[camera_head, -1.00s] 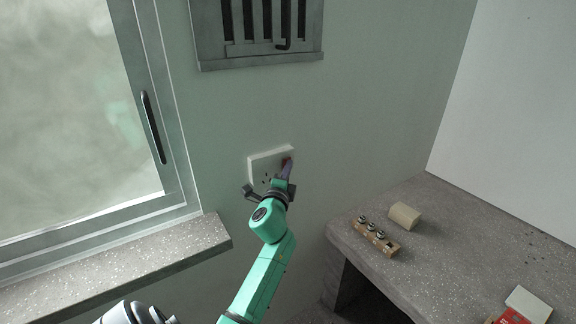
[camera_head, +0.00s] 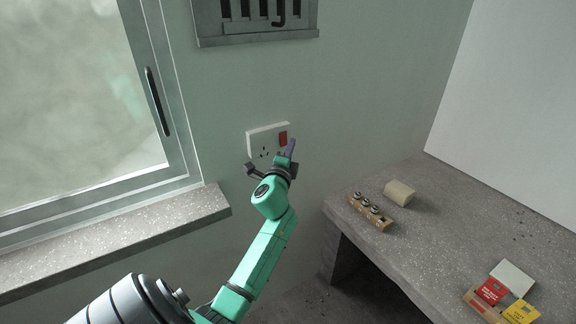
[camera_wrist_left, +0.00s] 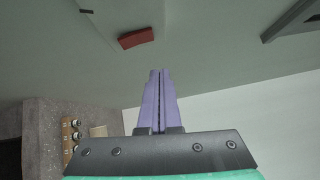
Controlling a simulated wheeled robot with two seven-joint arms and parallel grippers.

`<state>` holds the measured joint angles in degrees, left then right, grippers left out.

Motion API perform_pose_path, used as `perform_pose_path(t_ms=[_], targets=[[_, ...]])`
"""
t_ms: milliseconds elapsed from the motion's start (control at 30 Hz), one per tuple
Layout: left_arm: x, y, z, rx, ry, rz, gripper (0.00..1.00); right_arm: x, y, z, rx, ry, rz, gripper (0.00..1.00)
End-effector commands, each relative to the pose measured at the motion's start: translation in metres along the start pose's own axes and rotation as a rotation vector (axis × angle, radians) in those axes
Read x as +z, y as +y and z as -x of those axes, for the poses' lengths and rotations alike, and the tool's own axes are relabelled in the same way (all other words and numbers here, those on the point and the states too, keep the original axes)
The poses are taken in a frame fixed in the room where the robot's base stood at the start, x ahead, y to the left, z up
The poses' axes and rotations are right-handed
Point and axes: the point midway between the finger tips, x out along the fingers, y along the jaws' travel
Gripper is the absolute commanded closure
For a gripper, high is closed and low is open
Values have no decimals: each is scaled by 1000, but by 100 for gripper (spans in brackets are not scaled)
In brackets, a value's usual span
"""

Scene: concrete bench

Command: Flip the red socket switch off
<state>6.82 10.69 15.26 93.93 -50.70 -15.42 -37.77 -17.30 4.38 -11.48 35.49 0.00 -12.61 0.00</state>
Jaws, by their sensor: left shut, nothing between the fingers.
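The white wall socket (camera_head: 256,141) is on the green-grey wall, with its red switch (camera_head: 283,139) at the right end of the plate. The red switch also shows in the left wrist view (camera_wrist_left: 136,38), above and left of the fingertips. My left gripper (camera_head: 291,146) is in front of the lower right of the socket, its purple fingers shut and empty. In the left wrist view the fingers (camera_wrist_left: 158,75) lie side by side, and a gap of wall shows between their tips and the switch. My right gripper is not in view.
A window with a handle (camera_head: 157,101) and a speckled sill (camera_head: 120,236) are at the left. A grey vent (camera_head: 256,41) is above the socket. The bench (camera_head: 440,230) at the right bears a wooden block with several knobs (camera_head: 371,212), a beige block (camera_head: 399,193) and a box of coloured packets (camera_head: 472,297).

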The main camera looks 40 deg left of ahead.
Motion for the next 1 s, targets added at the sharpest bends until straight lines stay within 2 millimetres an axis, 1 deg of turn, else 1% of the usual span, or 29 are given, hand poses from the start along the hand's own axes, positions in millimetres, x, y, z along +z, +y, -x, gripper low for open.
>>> perform_pose_path(t_ms=[33, 100, 200, 267, 333, 433, 500, 567, 767, 1000], targets=[[0, 0, 11, 2, 2, -4, 100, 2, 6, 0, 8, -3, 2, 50], [0, -2, 25, 2, 2, -2, 100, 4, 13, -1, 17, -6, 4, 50], [0, -5, 46, 3, 2, -2, 100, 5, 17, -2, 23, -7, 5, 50], [0, -7, 59, 2, 2, -2, 100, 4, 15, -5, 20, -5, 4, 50], [0, -9, 72, 2, 3, -1, 100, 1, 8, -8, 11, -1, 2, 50], [1, -12, 85, 3, 2, 0, 100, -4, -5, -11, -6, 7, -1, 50], [1, -14, 90, 2, 1, 0, 100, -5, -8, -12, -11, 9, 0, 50], [1, -14, 92, 2, 1, 0, 100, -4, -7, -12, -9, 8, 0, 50], [1, -15, 92, 2, 0, 0, 100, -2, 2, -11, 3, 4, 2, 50], [1, -15, 91, 2, 1, -1, 100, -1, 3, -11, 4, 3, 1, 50]])
